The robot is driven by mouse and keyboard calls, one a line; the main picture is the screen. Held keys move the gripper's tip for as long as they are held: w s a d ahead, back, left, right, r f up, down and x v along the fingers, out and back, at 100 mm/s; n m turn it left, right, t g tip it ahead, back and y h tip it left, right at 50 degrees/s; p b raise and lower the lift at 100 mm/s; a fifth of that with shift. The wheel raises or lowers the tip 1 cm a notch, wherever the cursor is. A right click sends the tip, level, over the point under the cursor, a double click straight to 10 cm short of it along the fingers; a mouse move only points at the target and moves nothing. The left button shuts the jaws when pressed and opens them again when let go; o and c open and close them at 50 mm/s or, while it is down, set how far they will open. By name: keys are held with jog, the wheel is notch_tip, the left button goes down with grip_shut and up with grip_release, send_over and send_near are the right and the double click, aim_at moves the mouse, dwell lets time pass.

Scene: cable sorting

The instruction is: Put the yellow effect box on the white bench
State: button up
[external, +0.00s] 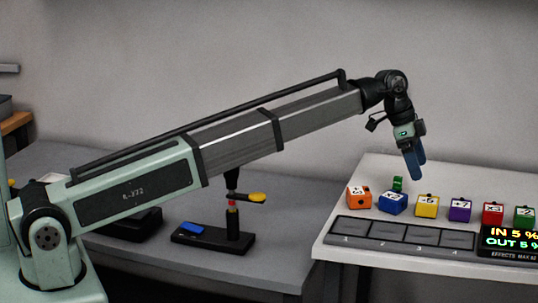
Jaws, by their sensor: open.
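The yellow effect box (427,206) stands upright on the white bench (352,170), in a row of coloured boxes, between a blue box (393,203) and a purple box (460,208). My gripper (416,174) points down over the bench, above the yellow and blue boxes and apart from them. Its blue fingers are open, with nothing seen between them.
An orange box (358,197), a red box (493,213) and green boxes share the bench. A dark four-slot panel (402,233) and a lit display (513,239) lie in front. A stand with a yellow disc (250,197) is on the grey table.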

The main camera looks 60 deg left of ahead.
jog(key=shift+v, duration=0.85)
jog(key=shift+f, duration=0.1)
